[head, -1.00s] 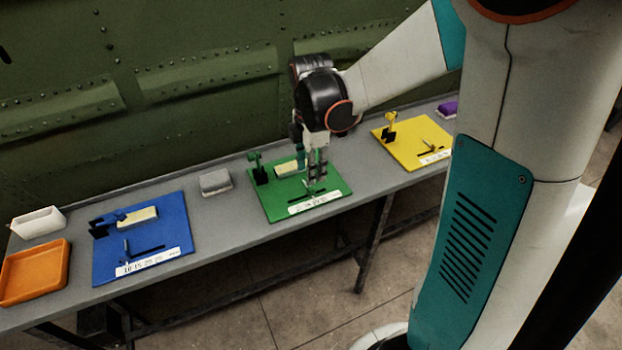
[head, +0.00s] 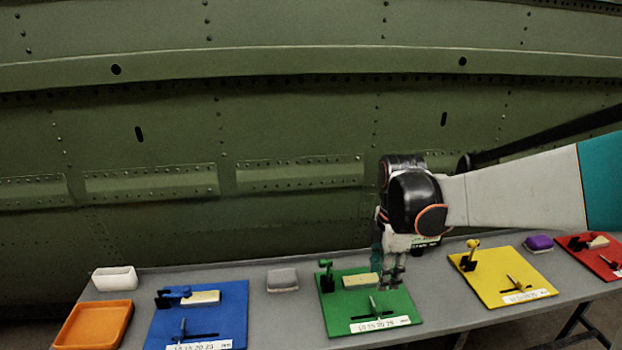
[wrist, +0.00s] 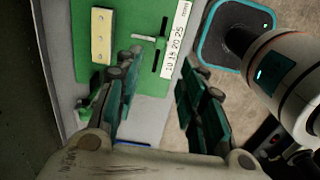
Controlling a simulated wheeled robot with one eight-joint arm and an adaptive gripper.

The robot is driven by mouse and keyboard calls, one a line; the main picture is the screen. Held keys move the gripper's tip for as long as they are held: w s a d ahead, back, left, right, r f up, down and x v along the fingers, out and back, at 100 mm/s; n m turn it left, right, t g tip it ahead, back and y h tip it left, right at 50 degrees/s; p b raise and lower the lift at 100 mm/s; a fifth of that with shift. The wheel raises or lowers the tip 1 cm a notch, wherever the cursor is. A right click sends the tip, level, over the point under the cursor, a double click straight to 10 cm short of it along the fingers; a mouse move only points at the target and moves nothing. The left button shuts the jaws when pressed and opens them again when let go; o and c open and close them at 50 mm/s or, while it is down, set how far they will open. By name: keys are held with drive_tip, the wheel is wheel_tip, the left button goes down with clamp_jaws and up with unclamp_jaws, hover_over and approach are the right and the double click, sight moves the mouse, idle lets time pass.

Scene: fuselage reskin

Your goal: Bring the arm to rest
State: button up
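My gripper (head: 392,276) hangs from the bent arm above the right part of the green board (head: 342,313) in the head view. In the wrist view my gripper (wrist: 158,98) has its two teal-padded fingers wide apart, with nothing between them. The green board (wrist: 138,70) lies beyond the fingertips, with a pale block (wrist: 101,36), a slider in a slot and a printed number strip (wrist: 177,40). The gap between fingertips and board is hard to judge.
A grey bench carries a blue board (head: 232,312), a yellow board (head: 520,271), a red board (head: 590,255), an orange tray (head: 68,336), a white bin (head: 114,279), a grey block (head: 282,280) and a purple block (head: 538,243). The green riveted fuselage wall (head: 290,130) stands close behind.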

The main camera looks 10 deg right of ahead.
drive_tip(key=s+a+r+m+t, duration=0.2)
drive_tip(key=s+r+m+t, duration=0.1)
drive_tip(key=s+m, duration=0.4)
drive_tip(key=s+a+r+m+t, duration=0.2)
drive_tip(key=s+r+m+t, duration=0.1)
drive_tip(key=s+m, duration=0.5)
drive_tip(key=m+t, duration=0.1)
drive_tip(key=m, duration=0.1)
drive_tip(key=shift+a+r+m, duration=0.35)
drive_tip(key=shift+a+m, duration=0.05)
idle(2.1)
